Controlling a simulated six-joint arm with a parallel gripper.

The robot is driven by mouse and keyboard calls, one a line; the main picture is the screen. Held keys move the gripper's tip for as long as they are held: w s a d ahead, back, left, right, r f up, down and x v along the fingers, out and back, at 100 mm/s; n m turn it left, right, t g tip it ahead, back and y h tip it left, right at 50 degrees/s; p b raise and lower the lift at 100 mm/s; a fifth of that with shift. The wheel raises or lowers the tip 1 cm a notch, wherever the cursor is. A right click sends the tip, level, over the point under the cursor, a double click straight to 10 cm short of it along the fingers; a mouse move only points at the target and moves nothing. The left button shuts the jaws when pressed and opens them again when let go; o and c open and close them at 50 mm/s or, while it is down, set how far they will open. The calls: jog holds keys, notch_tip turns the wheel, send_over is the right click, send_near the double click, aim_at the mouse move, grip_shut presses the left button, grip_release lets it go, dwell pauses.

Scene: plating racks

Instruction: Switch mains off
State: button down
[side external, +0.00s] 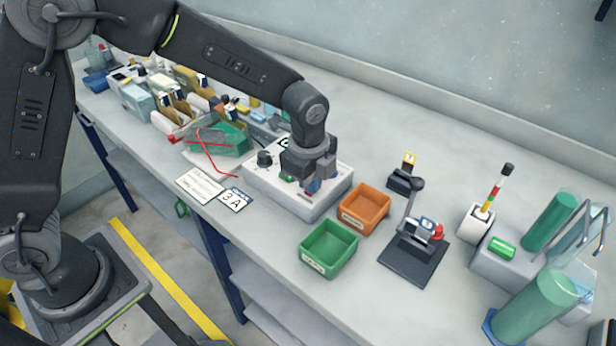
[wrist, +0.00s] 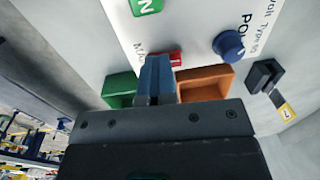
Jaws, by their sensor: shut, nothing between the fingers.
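The white power unit (side external: 322,205) stands on the bench under my gripper (side external: 312,187). In the wrist view its panel (wrist: 190,22) shows a red switch part (wrist: 176,58) beside lettering starting "MA", partly hidden by my fingers. A green piece with a white "N" (wrist: 146,6) is at the top edge. A blue knob (wrist: 229,45) is to the right of the red part. My gripper (wrist: 155,72) is shut and empty, with its blue fingertips overlapping the left side of the red part. I cannot tell whether they touch it or which way the switch is set.
A green bin (side external: 328,249) and an orange bin (side external: 364,208) stand just right of the unit. A dark stand (side external: 412,262) is farther right. Green cylinders (side external: 530,305) are at the bench's right end. Cards (side external: 200,185) and a red wire (side external: 215,150) lie to the left.

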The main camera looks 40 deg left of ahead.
notch_tip(320, 180, up, 14)
jog(key=s, duration=0.1)
jog(key=s+a+r+n+t, duration=0.1)
jog(key=s+a+n+t, duration=0.1)
jog(key=s+a+n, duration=0.4)
jog(key=s+a+n+t, duration=0.2)
jog(key=s+a+n, duration=0.5)
jog(key=s+n, duration=0.5)
jog(key=shift+s+a+r+t, duration=0.2)
jog(key=shift+s+r+t, duration=0.2)
jog(key=shift+s, duration=0.35)
